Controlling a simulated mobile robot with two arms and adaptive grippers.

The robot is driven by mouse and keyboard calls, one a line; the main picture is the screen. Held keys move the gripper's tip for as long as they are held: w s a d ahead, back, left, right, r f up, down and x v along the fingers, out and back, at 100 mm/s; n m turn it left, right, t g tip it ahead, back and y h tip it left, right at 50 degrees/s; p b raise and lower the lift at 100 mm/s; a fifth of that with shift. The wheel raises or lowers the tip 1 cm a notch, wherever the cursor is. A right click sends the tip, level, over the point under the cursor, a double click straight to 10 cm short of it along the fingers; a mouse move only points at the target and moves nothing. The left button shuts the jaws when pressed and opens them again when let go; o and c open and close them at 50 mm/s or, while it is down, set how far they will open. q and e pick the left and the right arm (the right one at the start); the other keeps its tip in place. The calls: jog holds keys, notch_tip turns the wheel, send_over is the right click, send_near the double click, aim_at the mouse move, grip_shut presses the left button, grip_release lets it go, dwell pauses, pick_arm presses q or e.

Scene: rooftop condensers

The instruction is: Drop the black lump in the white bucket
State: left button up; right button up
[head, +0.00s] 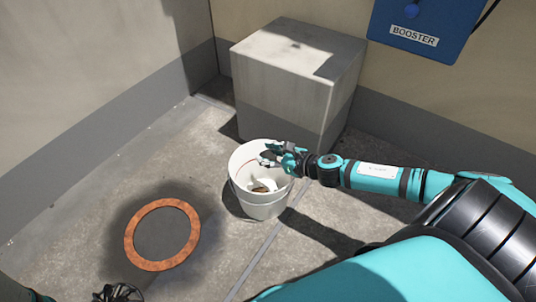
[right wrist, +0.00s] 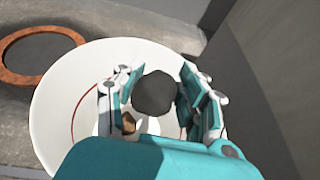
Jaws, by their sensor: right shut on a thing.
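The white bucket (head: 262,210) stands on the concrete floor in front of a grey block, with a red line inside its wall. My right gripper (head: 272,158) is over its open top. In the right wrist view, the gripper (right wrist: 152,95) is shut on the black lump (right wrist: 155,94), a dark rounded piece between its fingers, with the bucket (right wrist: 65,110) below. A small brown thing (right wrist: 128,121) shows lower down inside the bucket.
A large grey block (head: 290,85) stands right behind the bucket, against the wall. An orange-brown ring (head: 130,243) lies flat on a dark floor patch to the left. A blue box marked BOOSTER (head: 425,22) hangs on the wall. Floor between ring and bucket is clear.

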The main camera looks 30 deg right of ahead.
jog(key=shift+f, duration=0.1)
jog(key=o, duration=1.1)
jog(key=shift+v, duration=6)
